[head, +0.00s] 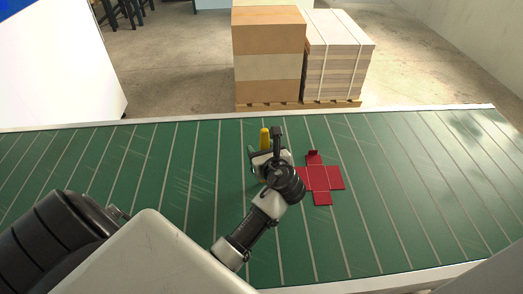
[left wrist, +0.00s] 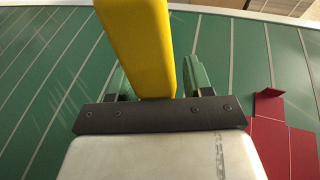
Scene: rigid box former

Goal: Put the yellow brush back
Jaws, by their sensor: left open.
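The yellow brush (head: 265,138) is over the green striped surface, partly hidden by my left gripper. In the left wrist view, the brush (left wrist: 140,45) is a large yellow block running from the top edge down to the gripper's dark bar. My left gripper (head: 264,146) is open, with its fingers on either side of the brush. In the left wrist view the fingers show as greenish parts beside the yellow block. I cannot tell whether they touch it. The brush's lower end is hidden. My right gripper is not in view.
A red flat cross-shaped box blank (head: 322,180) with one raised flap lies just right of my left gripper. The green striped surface (head: 420,190) has a pale rim and is clear further right. Stacked boxes and boards on a pallet (head: 298,105) stand beyond it.

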